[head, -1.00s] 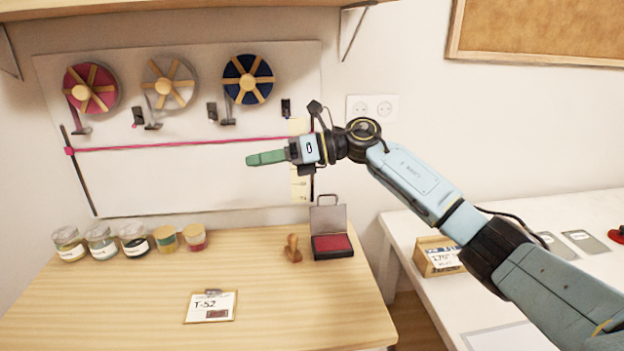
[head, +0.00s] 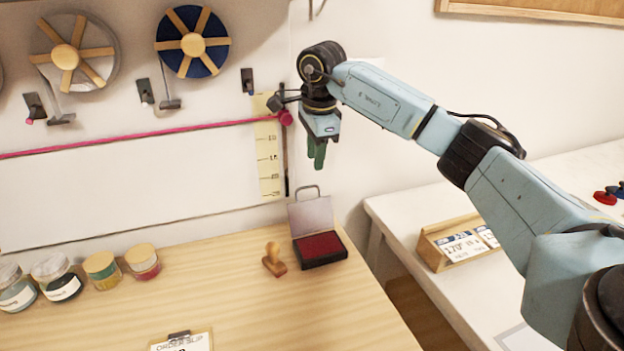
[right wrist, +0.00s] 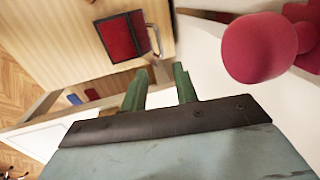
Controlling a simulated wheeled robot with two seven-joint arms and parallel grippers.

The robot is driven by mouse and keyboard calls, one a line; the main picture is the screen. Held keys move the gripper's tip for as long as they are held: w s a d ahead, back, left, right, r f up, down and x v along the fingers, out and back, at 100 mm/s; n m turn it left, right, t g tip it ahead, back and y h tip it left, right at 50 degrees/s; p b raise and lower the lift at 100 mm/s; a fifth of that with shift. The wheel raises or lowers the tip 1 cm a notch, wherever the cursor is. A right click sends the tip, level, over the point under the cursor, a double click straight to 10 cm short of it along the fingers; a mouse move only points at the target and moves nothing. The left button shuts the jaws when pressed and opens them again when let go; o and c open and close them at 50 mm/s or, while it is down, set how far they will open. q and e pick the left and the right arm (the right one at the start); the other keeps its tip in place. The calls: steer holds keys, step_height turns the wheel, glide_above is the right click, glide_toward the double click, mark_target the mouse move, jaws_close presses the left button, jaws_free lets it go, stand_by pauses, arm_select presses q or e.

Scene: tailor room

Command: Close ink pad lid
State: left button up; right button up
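The ink pad (head: 320,250) stands on the wooden table near its right back edge, with a red pad in a dark base. Its grey lid (head: 311,216) is open and stands up at the back, with a thin handle on top. The ink pad also shows from above in the right wrist view (right wrist: 120,38). My right gripper (head: 317,163) points down, in the air above the lid, apart from it. Its two green fingers stand apart with nothing between them in the right wrist view (right wrist: 160,80). My left gripper is out of view.
A wooden stamp (head: 274,260) stands just left of the ink pad. Several jars (head: 100,270) and an order slip clipboard (head: 183,341) are further left. A pink knob (head: 286,118) on the wall board is close to my right gripper. A white table (head: 400,215) is at right.

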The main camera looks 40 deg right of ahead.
glide_above(310, 209)
steer(key=w+d, duration=0.1)
steer(key=d, duration=0.1)
step_height(310, 209, down, 7)
steer(key=shift+w+a+b, duration=0.1)
steer(key=shift+a+b, duration=0.05)
steer(key=shift+b, duration=0.15)
jaws_close()
